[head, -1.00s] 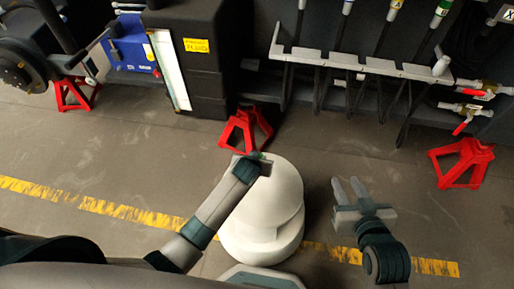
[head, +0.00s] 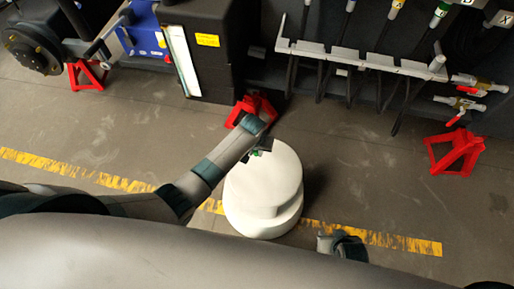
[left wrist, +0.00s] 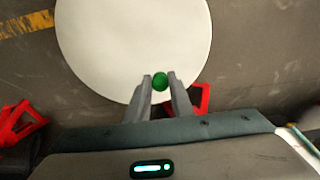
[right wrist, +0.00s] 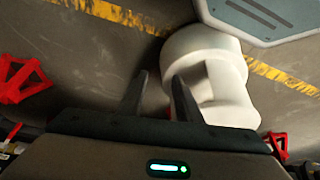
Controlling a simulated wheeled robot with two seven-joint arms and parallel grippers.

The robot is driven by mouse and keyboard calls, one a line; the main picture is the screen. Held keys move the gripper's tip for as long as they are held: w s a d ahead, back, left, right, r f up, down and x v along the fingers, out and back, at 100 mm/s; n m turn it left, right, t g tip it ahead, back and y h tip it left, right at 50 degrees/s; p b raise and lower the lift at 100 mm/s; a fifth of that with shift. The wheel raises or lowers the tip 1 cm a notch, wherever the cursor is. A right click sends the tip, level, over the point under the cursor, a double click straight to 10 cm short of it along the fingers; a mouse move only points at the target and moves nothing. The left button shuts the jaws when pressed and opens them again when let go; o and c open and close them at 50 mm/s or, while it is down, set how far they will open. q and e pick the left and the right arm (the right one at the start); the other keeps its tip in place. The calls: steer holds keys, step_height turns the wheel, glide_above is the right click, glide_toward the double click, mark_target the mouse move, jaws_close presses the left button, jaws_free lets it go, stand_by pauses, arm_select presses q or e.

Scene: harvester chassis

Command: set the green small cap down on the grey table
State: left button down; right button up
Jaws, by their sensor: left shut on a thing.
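The green small cap (left wrist: 160,81) is a small round green piece between the fingertips of my left gripper (left wrist: 160,88) in the left wrist view. My left gripper (head: 259,151) is shut on it, above the edge of a white round stand (head: 263,190) in the head view. The cap is barely visible there. The stand's flat white top (left wrist: 135,40) lies below the cap. My right gripper (right wrist: 160,90) is open and empty in the right wrist view, with the stand (right wrist: 215,65) beyond its fingers. I cannot make out a grey table in these frames.
Red jack stands (head: 252,108) and (head: 456,150) are on the floor near the dark chassis. A grey rack (head: 360,58) with hoses and valves is at the back right. A yellow floor line (head: 375,237) runs past the stand.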

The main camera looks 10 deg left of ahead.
arm_select(q)
steer(key=shift+d+r+g, duration=0.1)
steer(key=shift+r+g, duration=0.15)
steer(key=shift+g, duration=0.75)
steer(key=shift+s+d+r+g, duration=0.15)
steer(key=shift+s+r+g, duration=0.05)
steer(key=shift+g, duration=0.6)
steer(key=shift+r, duration=0.1)
arm_select(e)
steer(key=s+f, duration=0.4)
steer(key=f, duration=0.5)
steer(key=s+f, duration=0.5)
steer(key=f, duration=0.4)
steer(key=shift+a+t+y, duration=0.2)
steer(key=shift+t+y, duration=0.1)
steer(key=shift+s+f, duration=0.1)
steer(key=shift+s, duration=0.05)
